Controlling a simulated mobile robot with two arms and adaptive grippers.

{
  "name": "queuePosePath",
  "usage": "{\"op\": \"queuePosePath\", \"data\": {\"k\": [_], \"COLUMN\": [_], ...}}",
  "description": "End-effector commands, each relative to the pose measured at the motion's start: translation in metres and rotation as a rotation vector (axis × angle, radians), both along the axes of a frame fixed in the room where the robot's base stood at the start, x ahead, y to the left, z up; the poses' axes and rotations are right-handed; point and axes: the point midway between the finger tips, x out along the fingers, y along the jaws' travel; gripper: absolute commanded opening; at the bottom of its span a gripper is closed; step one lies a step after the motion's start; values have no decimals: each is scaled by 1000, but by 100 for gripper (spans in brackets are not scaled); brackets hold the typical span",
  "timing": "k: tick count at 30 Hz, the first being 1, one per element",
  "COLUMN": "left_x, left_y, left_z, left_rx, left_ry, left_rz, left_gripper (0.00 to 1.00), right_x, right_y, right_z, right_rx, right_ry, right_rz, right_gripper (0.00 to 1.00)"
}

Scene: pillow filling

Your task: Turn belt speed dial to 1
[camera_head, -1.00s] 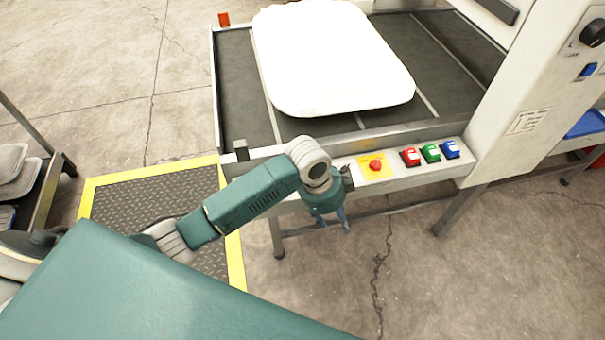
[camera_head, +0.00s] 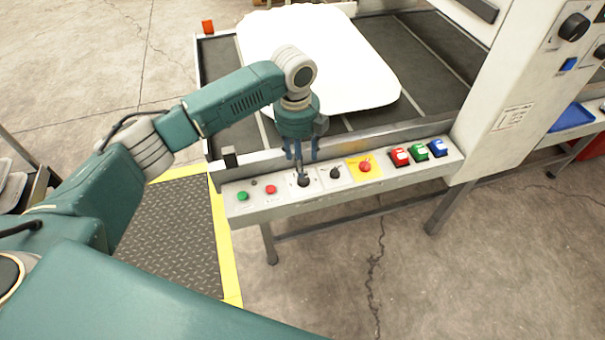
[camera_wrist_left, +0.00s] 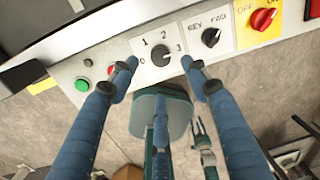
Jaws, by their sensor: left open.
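The belt speed dial (camera_wrist_left: 160,56) is a black knob on a white plate marked 0, 1, 2 and 3. I cannot tell for sure which number it points at. It also shows in the head view (camera_head: 303,181) on the control panel (camera_head: 262,205). My left gripper (camera_head: 302,155) points down just above the dial. In the left wrist view its blue fingers (camera_wrist_left: 160,64) are spread, with a tip on each side of the dial and apart from it. A third finger is below.
A white pillow (camera_head: 360,60) lies on the belt behind.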

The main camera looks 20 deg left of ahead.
Motion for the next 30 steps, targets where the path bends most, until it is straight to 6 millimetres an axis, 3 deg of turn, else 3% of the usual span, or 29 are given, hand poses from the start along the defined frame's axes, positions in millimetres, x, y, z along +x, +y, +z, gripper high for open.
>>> {"op": "queuePosePath", "data": {"k": [6, 12, 24, 30], "left_x": [1, 2, 3, 3], "left_y": [-2, -4, -4, -4], "left_z": [-43, -69, -78, -78], "left_rx": [0, -1, -1, -1], "left_ry": [3, 1, -1, -1], "left_rz": [2, 1, 1, 1], "left_gripper": [47, 47, 47, 9], "right_x": [0, 0, -1, -1], "right_y": [1, 1, 1, 0], "right_z": [3, 4, 4, 4], "right_rx": [1, 1, 1, 0], "right_ry": [0, 0, 1, 1], "right_rz": [0, 1, 1, 1], "right_gripper": [40, 40, 40, 40]}}
